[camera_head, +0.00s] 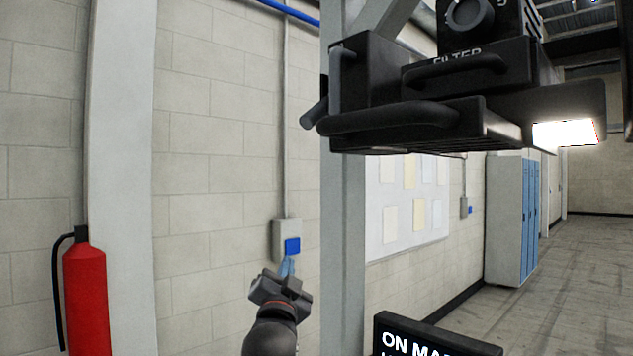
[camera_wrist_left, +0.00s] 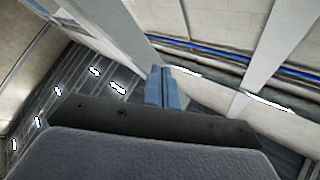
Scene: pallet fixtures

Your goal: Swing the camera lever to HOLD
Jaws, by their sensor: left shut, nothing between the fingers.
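The black camera housing (camera_head: 370,75) is fixed at the top right of the head view, with a raised FILTER part and a round dial (camera_head: 470,14). A dark lever-like bar with a rounded grip (camera_head: 313,112) sticks out at its left side; I cannot tell for sure that it is the camera lever. No HOLD mark is legible. My left gripper (camera_head: 287,266) is below and left of the housing, pointing up, apart from it. Its blue fingers are together and empty, and they show in the left wrist view (camera_wrist_left: 163,88). My right gripper is not in view.
A grey post (camera_head: 343,230) stands right of my left gripper, under the housing. A red fire extinguisher (camera_head: 86,295) is at the left. A dark sign (camera_head: 430,340) is at the bottom. A wall box (camera_head: 286,240) is behind the gripper. Blue lockers (camera_head: 530,210) stand far right.

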